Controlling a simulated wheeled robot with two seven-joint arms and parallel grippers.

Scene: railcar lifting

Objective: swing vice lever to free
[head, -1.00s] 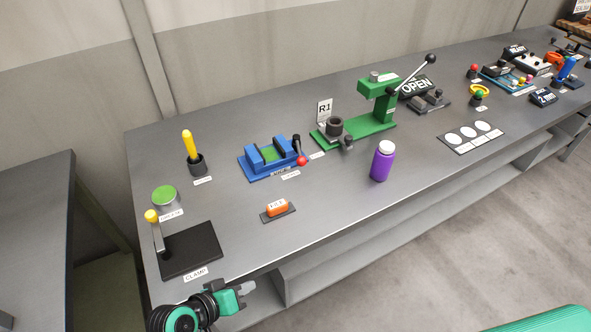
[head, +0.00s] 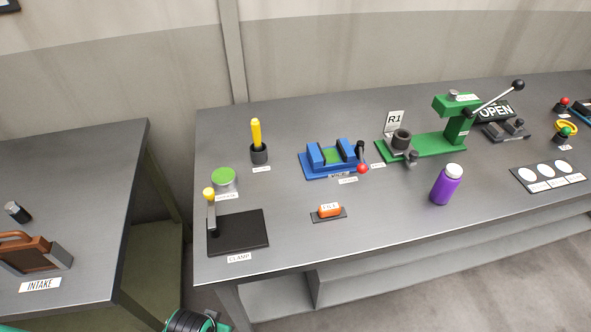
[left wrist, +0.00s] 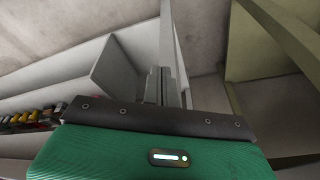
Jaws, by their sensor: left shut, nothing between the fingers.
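The blue vice (head: 318,163) with green between its jaws stands on the bench, mid-view in the head view. Its lever (head: 361,150) is at the vice's right end, dark with a red ball (head: 362,169) low on the front side. Small labels lie beside it, too small to read. My left gripper (left wrist: 165,78) shows in the left wrist view, its grey fingers together and empty, away from the vice. In the head view only part of my left arm shows at the bottom edge. My right gripper is in neither view.
A clamp (head: 238,232) with a yellow-knobbed lever and an orange block (head: 329,211) stand in front of the vice. A yellow-handled tool (head: 257,140) is left, a green press (head: 440,145) and purple bottle (head: 446,185) right. A gap separates the intake table (head: 90,190).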

